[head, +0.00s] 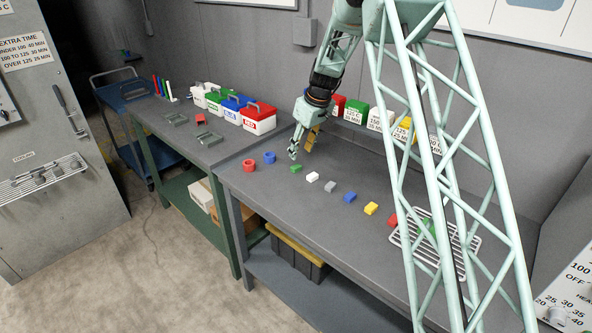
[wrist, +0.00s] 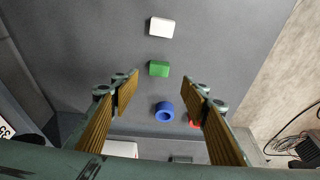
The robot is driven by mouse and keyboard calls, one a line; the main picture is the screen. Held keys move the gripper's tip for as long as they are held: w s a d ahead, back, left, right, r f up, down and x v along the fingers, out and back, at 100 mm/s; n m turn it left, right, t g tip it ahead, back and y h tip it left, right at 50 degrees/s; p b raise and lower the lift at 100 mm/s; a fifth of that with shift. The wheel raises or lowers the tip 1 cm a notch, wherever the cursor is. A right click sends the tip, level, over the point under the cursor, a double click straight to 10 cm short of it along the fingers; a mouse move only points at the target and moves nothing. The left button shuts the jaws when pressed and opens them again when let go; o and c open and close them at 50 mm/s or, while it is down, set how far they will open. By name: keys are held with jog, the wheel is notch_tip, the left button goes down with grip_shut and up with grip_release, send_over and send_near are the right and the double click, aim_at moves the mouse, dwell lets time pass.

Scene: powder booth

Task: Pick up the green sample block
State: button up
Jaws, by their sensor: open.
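The green sample block (head: 296,168) lies on the grey bench top, in a row of small blocks. In the wrist view the green block (wrist: 159,68) lies ahead of the fingertips, near the middle line between them. My gripper (head: 302,147) is above the bench close to the green block; in the wrist view my gripper (wrist: 161,91) has its two fingers spread wide with nothing between the tips. The gripper appears apart from the block.
A white block (head: 312,177) is beside the green one, then grey, blue, yellow and red blocks. A blue ring (head: 269,158) and a red ring (head: 249,165) are to the left. Labelled bins (head: 357,112) stand behind. A wire rack (head: 434,240) is at right.

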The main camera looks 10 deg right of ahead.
send_over(296, 166)
jog(key=s+d, duration=0.1)
jog(key=s, duration=0.1)
jog(key=shift+f, duration=2.05)
jog(key=shift+f, duration=0.1)
jog(key=shift+b+x, duration=0.3)
jog(key=shift+x, duration=2.2)
jog(key=shift+w, duration=0.15)
jog(key=c, duration=0.9)
jog(key=shift+r, duration=0.25)
jog(key=shift+c, duration=0.2)
jog(key=shift+r, duration=1.6)
jog(key=s+d, duration=0.1)
jog(key=s, duration=0.4)
jog(key=s+d+r, duration=0.1)
jog(key=s, duration=0.4)
jog(key=s+d, duration=0.1)
jog(key=s, duration=0.4)
jog(key=shift+s+d+r, duration=0.15)
jog(key=shift+s+r, duration=0.05)
jog(key=shift+s, duration=0.15)
